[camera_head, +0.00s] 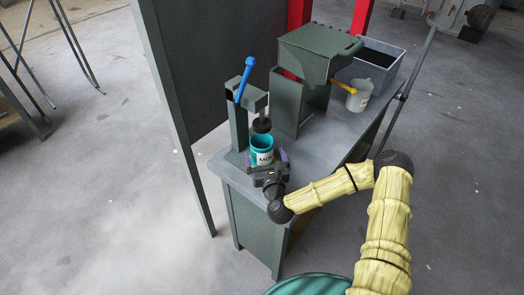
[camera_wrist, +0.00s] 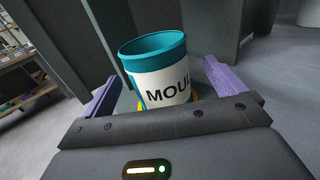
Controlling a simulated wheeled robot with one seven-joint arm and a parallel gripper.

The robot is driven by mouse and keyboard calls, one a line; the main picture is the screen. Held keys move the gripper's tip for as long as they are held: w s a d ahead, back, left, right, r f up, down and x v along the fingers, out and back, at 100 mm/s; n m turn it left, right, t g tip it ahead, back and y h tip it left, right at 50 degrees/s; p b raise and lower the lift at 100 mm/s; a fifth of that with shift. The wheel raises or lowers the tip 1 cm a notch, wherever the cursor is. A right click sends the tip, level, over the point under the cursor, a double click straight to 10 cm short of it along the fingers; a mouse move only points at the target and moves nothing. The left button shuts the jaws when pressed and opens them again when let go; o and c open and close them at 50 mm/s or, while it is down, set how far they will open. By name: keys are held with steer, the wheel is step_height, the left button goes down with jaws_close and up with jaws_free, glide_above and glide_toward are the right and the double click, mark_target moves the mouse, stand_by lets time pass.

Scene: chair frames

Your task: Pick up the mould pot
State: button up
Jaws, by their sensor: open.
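The mould pot (camera_head: 262,150) is a teal cup with a white label; it stands upright at the near left end of the grey bench (camera_head: 330,135), under the press with the blue lever (camera_head: 245,80). In the wrist view the mould pot (camera_wrist: 158,72) stands between my two purple fingers, its label partly reading "MOUL". My gripper (camera_head: 267,160) is open, with one finger on each side of the pot. In the wrist view my gripper (camera_wrist: 160,85) shows gaps between the fingers and the pot. The pot's base is mostly hidden by my gripper body.
A dark green hopper machine (camera_head: 315,50) stands behind the pot on the bench. A grey jug (camera_head: 358,96) and a grey bin (camera_head: 385,55) are farther right. A tall dark panel (camera_head: 215,60) rises behind the press. The bench's front right surface is clear.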

steer(key=p+x, duration=0.1)
steer(key=x, duration=0.3)
steer(key=shift+a+r, duration=0.2)
steer(key=shift+w+a+f, duration=0.1)
steer(key=shift+w, duration=0.35)
steer(key=shift+c, duration=0.3)
steer(key=c, duration=1.1)
